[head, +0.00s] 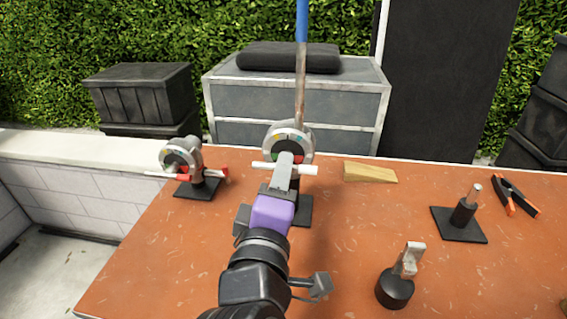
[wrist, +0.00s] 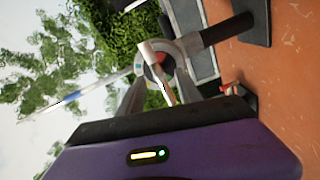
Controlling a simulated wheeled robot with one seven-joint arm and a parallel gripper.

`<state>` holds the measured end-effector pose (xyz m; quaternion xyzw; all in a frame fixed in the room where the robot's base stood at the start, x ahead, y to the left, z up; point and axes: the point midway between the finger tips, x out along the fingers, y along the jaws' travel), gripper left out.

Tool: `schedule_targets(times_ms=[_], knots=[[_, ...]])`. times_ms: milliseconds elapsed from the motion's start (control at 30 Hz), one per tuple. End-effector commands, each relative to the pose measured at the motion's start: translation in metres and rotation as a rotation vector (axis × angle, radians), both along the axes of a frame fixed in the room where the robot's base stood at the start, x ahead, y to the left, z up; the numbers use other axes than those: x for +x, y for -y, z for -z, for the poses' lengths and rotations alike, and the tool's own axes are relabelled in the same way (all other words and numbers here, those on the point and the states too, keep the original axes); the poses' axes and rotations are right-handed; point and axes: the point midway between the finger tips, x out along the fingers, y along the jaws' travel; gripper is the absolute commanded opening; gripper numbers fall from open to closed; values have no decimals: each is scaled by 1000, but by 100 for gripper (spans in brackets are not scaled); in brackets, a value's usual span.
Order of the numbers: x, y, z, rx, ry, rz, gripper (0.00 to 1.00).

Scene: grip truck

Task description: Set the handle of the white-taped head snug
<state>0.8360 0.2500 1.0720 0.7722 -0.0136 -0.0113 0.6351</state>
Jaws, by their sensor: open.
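The white-taped head (head: 287,133) is a grey round clamp with colored marks, on a stand in the middle of the table, gripping a long rod. Its pale handle (head: 305,169) runs roughly level across its front. My gripper (head: 286,165) is at this handle and hides its middle. In the wrist view, the two grey fingers of my gripper (wrist: 158,88) are apart, with the pale handle (wrist: 156,62) showing between them near a red part of the head. I cannot tell whether either finger touches it.
A second head (head: 181,157) with red on its handle stands at the left. A wooden wedge (head: 370,173), a short stand (head: 463,212), a black knob-like piece (head: 394,289) and an orange-tipped clamp (head: 515,195) are to the right. The rod (head: 301,80) rises high.

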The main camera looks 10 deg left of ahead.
Motion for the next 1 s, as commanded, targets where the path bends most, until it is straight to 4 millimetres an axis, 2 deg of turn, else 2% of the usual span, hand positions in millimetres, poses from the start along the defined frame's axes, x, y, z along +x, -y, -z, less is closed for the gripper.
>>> schedule_targets(times_ms=[100, 300, 633, 833, 1000], knots=[[19, 2, 0, 1, 0, 2, 41], [37, 2, 0, 2, 0, 0, 41], [40, 2, 0, 2, 0, -1, 41], [40, 2, 0, 2, 0, -1, 2], [40, 1, 0, 2, 0, -1, 0]])
